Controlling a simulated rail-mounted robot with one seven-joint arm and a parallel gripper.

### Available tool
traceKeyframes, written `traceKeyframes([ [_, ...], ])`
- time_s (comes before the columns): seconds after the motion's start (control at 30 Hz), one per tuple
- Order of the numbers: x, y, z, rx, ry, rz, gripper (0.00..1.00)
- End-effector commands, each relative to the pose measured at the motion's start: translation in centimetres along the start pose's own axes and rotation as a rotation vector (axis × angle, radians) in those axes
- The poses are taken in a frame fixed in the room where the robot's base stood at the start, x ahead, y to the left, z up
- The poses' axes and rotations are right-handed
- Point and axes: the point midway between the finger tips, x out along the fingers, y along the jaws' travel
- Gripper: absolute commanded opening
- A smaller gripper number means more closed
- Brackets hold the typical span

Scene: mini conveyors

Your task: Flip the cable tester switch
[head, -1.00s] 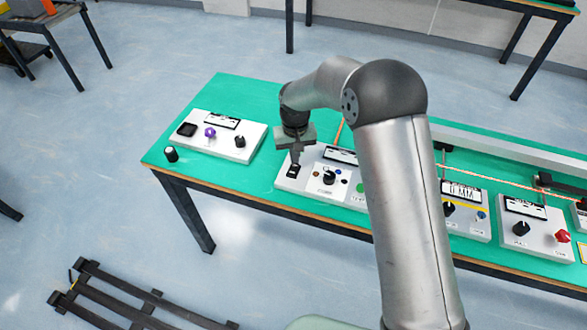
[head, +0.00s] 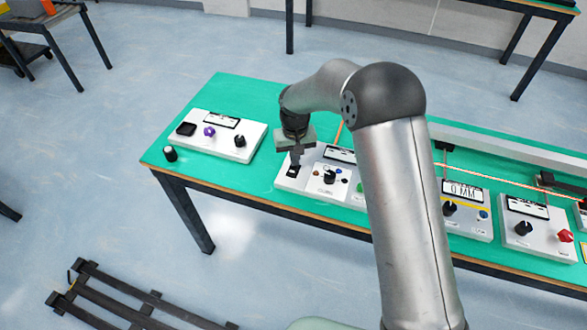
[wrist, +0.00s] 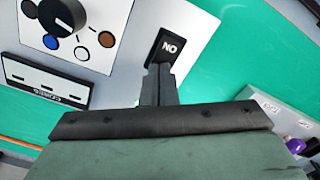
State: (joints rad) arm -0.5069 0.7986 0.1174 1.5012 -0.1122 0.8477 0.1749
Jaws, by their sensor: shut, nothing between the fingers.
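The black rocker switch (wrist: 169,45) sits on a light grey panel (wrist: 207,38); white "ON" lettering reads upside down in the wrist view. In the head view the switch (head: 292,172) is near the left end of the panel (head: 313,187). My gripper (head: 295,165) is shut and empty, pointing down at the switch. In the wrist view its closed fingertips (wrist: 159,68) reach the switch's near edge and hide part of it. I cannot tell whether they touch it.
The same panel has a black knob (head: 330,177) and coloured sockets beside the switch. Another control box (head: 218,137) stands to the left on the green table (head: 243,91). More boxes (head: 465,213) stand to the right, partly behind my arm. A small black knob (head: 170,154) lies near the left edge.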

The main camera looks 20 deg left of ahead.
Motion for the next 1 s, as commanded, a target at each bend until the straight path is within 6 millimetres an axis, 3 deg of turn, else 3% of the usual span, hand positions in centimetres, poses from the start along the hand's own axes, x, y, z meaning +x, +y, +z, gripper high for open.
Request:
traceKeyframes([
  [0.53, 0.6, 0.0, 0.1, 0.0, -0.002, 0.0, 0.0],
  [1.0, -3.1, 0.0, 0.0, 0.0, 0.0, 0.0, 0.0],
])
